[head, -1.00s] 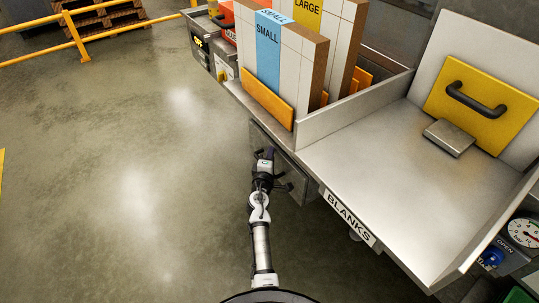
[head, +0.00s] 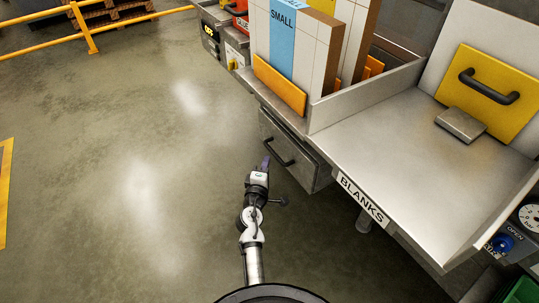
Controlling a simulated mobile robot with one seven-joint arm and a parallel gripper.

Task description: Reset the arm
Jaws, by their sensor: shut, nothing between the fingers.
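My arm reaches up from the bottom middle of the head view over the floor. My gripper (head: 265,165) is at its far end, shut and empty. It appears just left of the dark drawer (head: 292,150) under the bench, near the drawer's black handle. I cannot tell the exact gap between my gripper and the drawer front.
The metal BLANKS tray (head: 390,140) is on the right, with a yellow plate with a black handle (head: 490,90) at its back. A yellow rail (head: 85,30) is at the upper left. The floor (head: 130,170) on the left is clear.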

